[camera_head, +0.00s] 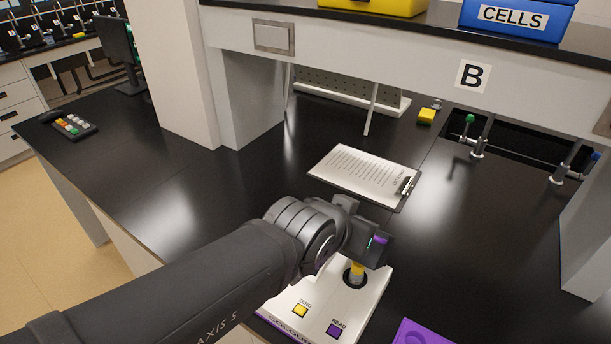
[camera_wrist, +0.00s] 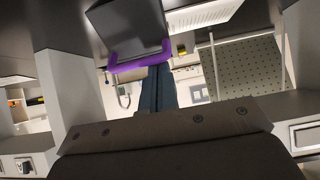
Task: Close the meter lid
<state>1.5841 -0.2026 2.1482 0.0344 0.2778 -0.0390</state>
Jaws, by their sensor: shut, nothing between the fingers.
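The white meter (camera_head: 379,291) stands at the front of the bench in the head view, partly behind my arm. Its dark lid (camera_head: 375,254) is raised above a round well holding a yellow vial (camera_head: 356,271). In the wrist view the lid (camera_wrist: 126,28) shows as a dark panel with a purple handle (camera_wrist: 141,57) along its edge. My gripper (camera_wrist: 157,76) is shut and empty, with its fingertips right by the handle. I cannot tell whether they touch it. In the head view the fingers are hard to make out against the lid.
A yellow button (camera_head: 300,310) and a purple button (camera_head: 334,330) sit on the meter's front. A clipboard (camera_head: 360,173) lies behind it, and a purple object (camera_head: 412,332) is at its right. A shelf (camera_head: 400,45) hangs above the back.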

